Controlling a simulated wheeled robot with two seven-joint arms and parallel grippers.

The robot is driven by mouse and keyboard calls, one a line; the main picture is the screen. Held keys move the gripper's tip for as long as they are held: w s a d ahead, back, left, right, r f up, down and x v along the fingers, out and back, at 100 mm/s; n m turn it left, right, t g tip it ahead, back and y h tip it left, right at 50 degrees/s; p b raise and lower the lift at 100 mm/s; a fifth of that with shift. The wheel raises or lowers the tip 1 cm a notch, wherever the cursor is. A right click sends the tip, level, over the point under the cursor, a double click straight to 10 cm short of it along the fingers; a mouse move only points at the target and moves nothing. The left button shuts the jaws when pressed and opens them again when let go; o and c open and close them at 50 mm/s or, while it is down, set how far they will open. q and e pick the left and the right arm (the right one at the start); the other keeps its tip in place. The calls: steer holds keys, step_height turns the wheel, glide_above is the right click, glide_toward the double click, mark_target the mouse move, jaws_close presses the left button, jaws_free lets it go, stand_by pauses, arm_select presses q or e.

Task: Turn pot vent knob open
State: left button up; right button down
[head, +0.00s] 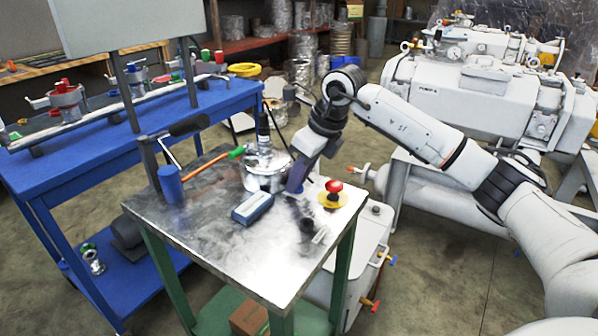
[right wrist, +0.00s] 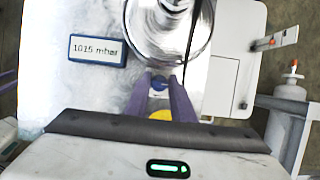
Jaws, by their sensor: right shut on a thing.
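The shiny metal pot (head: 264,170) stands on the steel table top, and part of it shows at the top of the right wrist view (right wrist: 168,28). A small blue knob (right wrist: 159,82) sits at the pot's near side in the right wrist view. My right gripper (head: 293,187) reaches down beside the pot's right side. Its purple fingers are shut on the blue knob, one on each side of it. In the head view the gripper hides the knob. How far the knob is turned cannot be told. My left gripper is not in view.
A blue gauge (right wrist: 98,50) reading 1015 mbar lies by the pot. A red stop button (head: 334,186) on a yellow base is close to my right gripper. The table's front (head: 255,262) is clear.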

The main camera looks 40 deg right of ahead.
steer(key=c, duration=1.5)
jaws_free()
steer(key=shift+r, duration=0.25)
steer(key=shift+p+v, duration=0.55)
steer(key=shift+v, duration=4.4)
steer(key=shift+s+d, duration=0.1)
